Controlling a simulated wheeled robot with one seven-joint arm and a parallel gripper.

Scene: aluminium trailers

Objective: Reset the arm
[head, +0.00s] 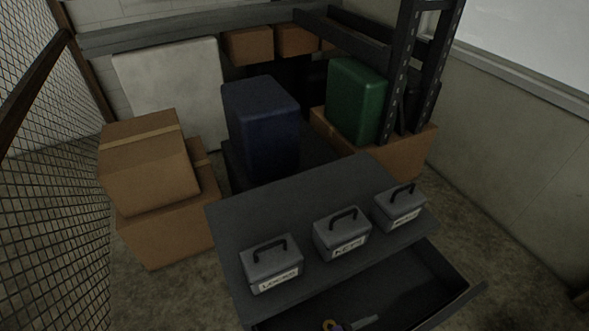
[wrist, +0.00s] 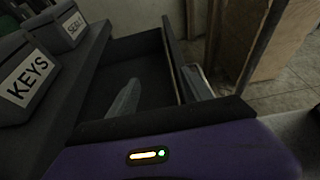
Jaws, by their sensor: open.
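In the head view my gripper (head: 364,321) shows only in part at the bottom edge, over the open drawer (head: 437,272) of a dark grey cabinet. In the wrist view its two grey fingers stand apart with nothing between them, so my gripper (wrist: 160,82) is open and empty. The purple housing with a small lit strip fills the bottom of that view. The open drawer (wrist: 95,88) lies beyond and around the fingers; the part I see looks empty.
Three grey handled boxes stand on the cabinet top: the left box (head: 272,268), the KEYS box (head: 342,237) and the right box (head: 399,210). Cardboard boxes (head: 165,225), a blue case (head: 262,130) and a green case (head: 356,105) stand behind. Wire mesh (head: 50,180) is at left.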

